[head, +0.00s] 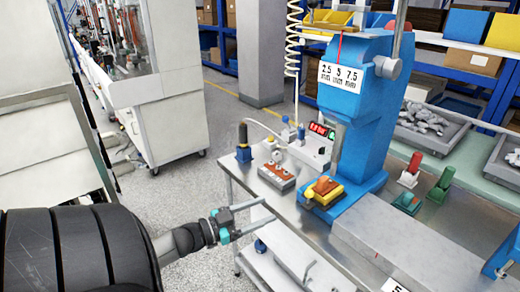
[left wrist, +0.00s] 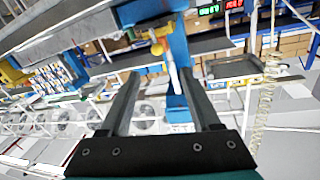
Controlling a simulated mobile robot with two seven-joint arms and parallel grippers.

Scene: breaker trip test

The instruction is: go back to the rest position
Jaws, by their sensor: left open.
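My left gripper (head: 268,216) reaches in from the left in the head view, at the near left edge of the metal bench (head: 430,240). Its two fingers are apart with nothing between them. In the left wrist view the open fingers (left wrist: 165,98) point out past the bench, with the blue press column and shelving behind. My right gripper does not show in either view.
A blue test press (head: 365,110) stands on the bench. A yellow and orange block (head: 325,188) sits at its foot. Beside it are a box with orange parts (head: 277,175) and a unit with a red display (head: 318,130). A white cabinet (head: 165,120) stands left, with open floor between.

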